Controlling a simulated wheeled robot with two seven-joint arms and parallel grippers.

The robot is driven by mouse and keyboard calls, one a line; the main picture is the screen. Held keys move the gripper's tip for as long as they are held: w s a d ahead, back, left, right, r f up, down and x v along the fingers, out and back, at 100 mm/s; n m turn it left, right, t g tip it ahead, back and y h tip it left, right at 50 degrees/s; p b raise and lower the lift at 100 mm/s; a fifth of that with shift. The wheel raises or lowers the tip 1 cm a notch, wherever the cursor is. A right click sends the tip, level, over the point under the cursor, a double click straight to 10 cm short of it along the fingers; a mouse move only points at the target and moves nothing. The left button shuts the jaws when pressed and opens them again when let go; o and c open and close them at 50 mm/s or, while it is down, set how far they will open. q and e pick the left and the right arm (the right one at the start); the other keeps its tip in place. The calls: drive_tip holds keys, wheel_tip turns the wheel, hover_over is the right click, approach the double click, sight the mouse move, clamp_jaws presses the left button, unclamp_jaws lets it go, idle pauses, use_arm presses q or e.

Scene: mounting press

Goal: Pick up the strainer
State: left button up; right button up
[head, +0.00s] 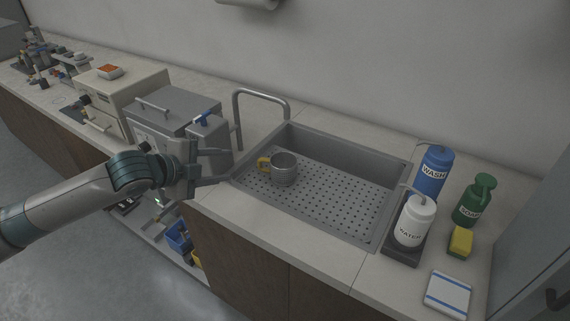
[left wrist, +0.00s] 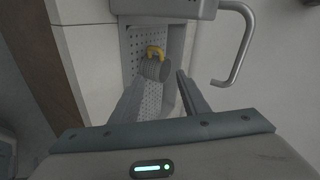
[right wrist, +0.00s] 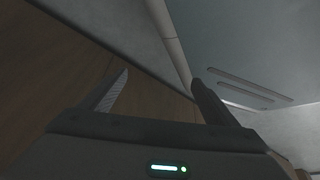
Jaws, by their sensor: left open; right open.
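The strainer (head: 284,170) is a grey metal cup with a yellow handle on its left side. It stands on the perforated floor of the sink (head: 340,205), near the left end. In the left wrist view the strainer (left wrist: 156,69) shows beyond and between my fingers. My left gripper (head: 230,167) is open and empty at the sink's left edge, left of the strainer and apart from it. My right gripper (right wrist: 160,78) is open and empty, facing brown cabinet fronts; it is not in the head view.
A curved faucet (head: 262,92) rises behind the sink's left end. A grey box-shaped machine (head: 172,115) stands left of it. Right of the sink are a white water bottle (head: 413,222), a blue wash bottle (head: 431,172), a green soap bottle (head: 475,202), a sponge (head: 460,242) and a cloth (head: 448,294).

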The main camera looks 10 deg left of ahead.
use_arm(q)
drive_tip(key=p+x, duration=0.2)
drive_tip(key=x, duration=0.9)
drive_tip(key=shift+w+f+p, duration=0.2)
drive_tip(key=shift+w+p, duration=0.15)
drive_tip(key=shift+p, duration=0.05)
use_arm(e)
drive_tip(key=s+d+f+g, duration=0.1)
drive_tip(key=s+d, duration=0.3)
drive_tip(key=s, duration=0.5)
drive_tip(key=shift+s+g+h, duration=0.4)
drive_tip(key=shift+g, duration=0.5)
use_arm(q)
drive_tip(key=shift+d, duration=0.1)
drive_tip(key=shift+w, duration=0.1)
